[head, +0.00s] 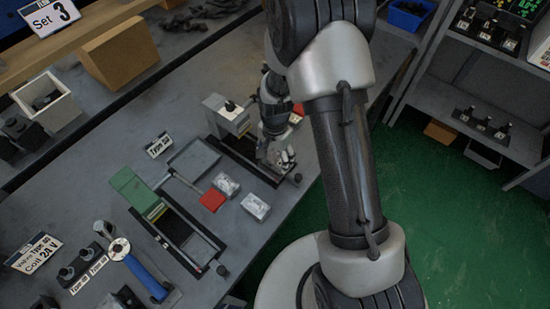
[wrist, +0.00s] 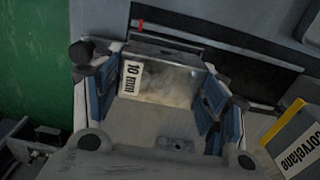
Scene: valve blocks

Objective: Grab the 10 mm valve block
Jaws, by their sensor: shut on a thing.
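The valve block (wrist: 180,84) is a worn pale metal piece with a white "10 mm" label (wrist: 131,78), upside down in the wrist view. My gripper (wrist: 158,88) has its blue-padded fingers on the left and right sides of the block and is shut on it. In the head view my gripper (head: 277,157) points down at the bench beside a dark slotted fixture. There the block is mostly hidden by the fingers, and I cannot tell whether it touches the surface below.
Two pale metal blocks (head: 227,186) (head: 256,207) lie on the grey bench to the left. Shelves (head: 490,135) stand right, beyond green floor.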

